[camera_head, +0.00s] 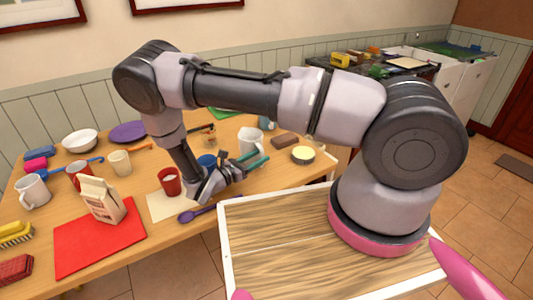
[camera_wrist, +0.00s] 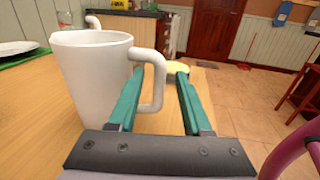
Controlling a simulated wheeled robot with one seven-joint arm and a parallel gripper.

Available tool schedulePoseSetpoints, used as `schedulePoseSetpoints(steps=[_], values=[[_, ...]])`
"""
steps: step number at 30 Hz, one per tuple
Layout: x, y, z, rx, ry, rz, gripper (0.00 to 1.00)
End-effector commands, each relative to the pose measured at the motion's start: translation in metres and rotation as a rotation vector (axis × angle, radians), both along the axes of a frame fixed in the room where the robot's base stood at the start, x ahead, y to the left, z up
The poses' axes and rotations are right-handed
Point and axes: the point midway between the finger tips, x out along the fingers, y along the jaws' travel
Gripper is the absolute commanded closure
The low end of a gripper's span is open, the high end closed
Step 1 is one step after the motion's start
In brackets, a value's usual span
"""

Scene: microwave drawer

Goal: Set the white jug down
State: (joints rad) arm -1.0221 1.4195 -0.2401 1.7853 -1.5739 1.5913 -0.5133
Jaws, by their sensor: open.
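The white jug (camera_head: 248,141) stands upright on the wooden table near its right part. In the wrist view the jug (camera_wrist: 88,85) fills the left side, with its handle (camera_wrist: 158,82) on its right. My gripper (camera_head: 252,162) has teal fingers and is beside the jug, on its near side in the head view. In the wrist view my gripper (camera_wrist: 161,70) is open, with the handle between its two fingers. The left finger passes close to the jug's wall; I cannot tell whether it touches. The jug's base is partly hidden.
A red cup (camera_head: 169,182), a blue cup (camera_head: 207,161) and a purple spoon (camera_head: 192,215) are near my gripper. A brown block (camera_head: 286,141) and a yellow-topped bowl (camera_head: 303,155) lie to the right. A carton (camera_head: 101,200) stands on a red mat (camera_head: 88,245).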

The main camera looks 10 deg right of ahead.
Motion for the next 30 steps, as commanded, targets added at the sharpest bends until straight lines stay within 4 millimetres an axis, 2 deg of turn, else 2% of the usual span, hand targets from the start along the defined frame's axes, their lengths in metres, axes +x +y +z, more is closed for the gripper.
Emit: schedulePoseSetpoints(steps=[3,9,15,21,23,26,30], values=[[-0.013,0.024,0.0,0.001,0.0,0.004,0.51],[-0.028,0.05,0.0,0.001,-0.002,0.002,0.51],[-0.033,0.059,0.0,0.0,0.001,0.0,0.51],[-0.032,0.058,0.004,0.016,-0.004,-0.017,0.51],[-0.03,0.057,0.014,0.047,-0.011,-0.048,0.51],[-0.026,0.051,0.04,0.144,-0.036,-0.145,0.51],[-0.023,0.035,0.092,0.344,-0.094,-0.342,0.51]])
